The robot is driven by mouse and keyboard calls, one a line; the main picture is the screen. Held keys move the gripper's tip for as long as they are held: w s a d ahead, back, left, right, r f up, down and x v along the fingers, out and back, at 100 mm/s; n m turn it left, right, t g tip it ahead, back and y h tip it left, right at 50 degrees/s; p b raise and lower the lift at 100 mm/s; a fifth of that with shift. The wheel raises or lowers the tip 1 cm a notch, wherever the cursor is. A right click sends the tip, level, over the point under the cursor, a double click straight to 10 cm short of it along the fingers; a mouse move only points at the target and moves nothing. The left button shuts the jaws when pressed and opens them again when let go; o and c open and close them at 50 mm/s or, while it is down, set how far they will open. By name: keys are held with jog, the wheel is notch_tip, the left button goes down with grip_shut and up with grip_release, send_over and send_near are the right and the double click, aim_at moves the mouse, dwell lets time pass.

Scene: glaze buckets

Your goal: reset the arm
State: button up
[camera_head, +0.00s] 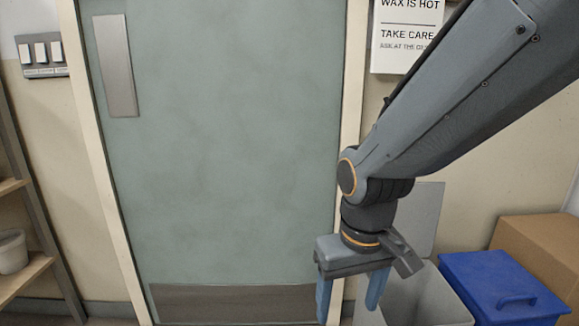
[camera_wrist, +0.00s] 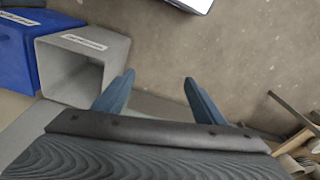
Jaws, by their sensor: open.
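My arm reaches down from the upper right in the head view. My gripper (camera_head: 348,300) points downward in front of the door and the wall's corner, with its two blue fingers apart and nothing between them. In the wrist view my gripper (camera_wrist: 158,80) also shows with its fingers spread and empty. Bare floor lies beyond the fingertips there.
A grey open bin (camera_head: 425,300) stands just right of my gripper, beside a blue lidded bin (camera_head: 500,285) and a cardboard box (camera_head: 540,245). A green door (camera_head: 220,150) is behind. A shelf (camera_head: 25,275) with a white bucket (camera_head: 12,252) is at left.

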jog(key=s+a+r+n+g, duration=0.1)
jog(key=s+a+r, duration=0.15)
jog(key=s, duration=0.45)
jog(key=d+r+m+p, duration=0.4)
jog(key=d+r+p, duration=0.7)
jog(key=p, duration=1.1)
notch_tip(320, 180, up, 3)
jog(key=shift+d+r, duration=0.1)
jog(key=shift+d, duration=0.2)
jog(key=shift+c, duration=0.4)
